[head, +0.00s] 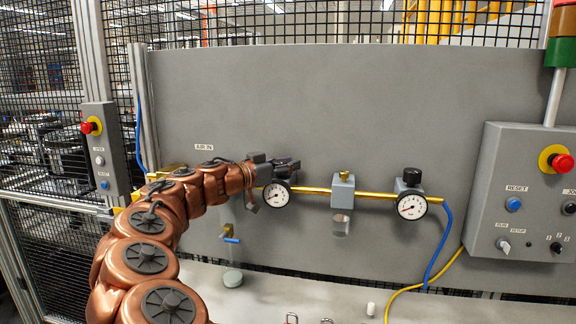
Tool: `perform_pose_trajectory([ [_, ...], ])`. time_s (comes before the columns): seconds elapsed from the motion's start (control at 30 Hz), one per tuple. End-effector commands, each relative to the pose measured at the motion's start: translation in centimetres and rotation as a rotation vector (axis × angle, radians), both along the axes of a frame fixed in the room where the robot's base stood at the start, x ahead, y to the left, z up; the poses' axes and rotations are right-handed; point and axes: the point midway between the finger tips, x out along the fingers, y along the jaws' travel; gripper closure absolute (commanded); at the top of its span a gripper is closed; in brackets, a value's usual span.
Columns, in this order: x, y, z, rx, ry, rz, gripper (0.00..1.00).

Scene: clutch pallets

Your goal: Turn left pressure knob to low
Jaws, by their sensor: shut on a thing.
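My copper-coloured arm reaches in from the lower left, and my dark gripper (287,168) is at the left regulator, just above the white left gauge (277,195). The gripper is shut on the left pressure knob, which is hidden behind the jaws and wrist. The left gauge has a white face and black rim; its needle is too small to read surely. The matching right regulator shows a black knob (412,176) on top and a white right gauge (412,206) below it, clear of the gripper.
A brass pipe (315,190) runs along the grey panel (350,110), through a grey filter unit (342,190) between the gauges. A blue-handled valve (230,239) hangs at the left. A control box (525,200) with a red button stands at the right. A pale bench lies below.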

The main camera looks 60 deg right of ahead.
Motion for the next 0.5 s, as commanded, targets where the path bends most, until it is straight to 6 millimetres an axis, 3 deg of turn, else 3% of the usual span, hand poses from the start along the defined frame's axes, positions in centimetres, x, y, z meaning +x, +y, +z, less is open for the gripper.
perform_pose_trajectory([
  [0.5, 0.14, 0.04, -0.95, 0.002, -0.004, 0.099, 0.98],
])
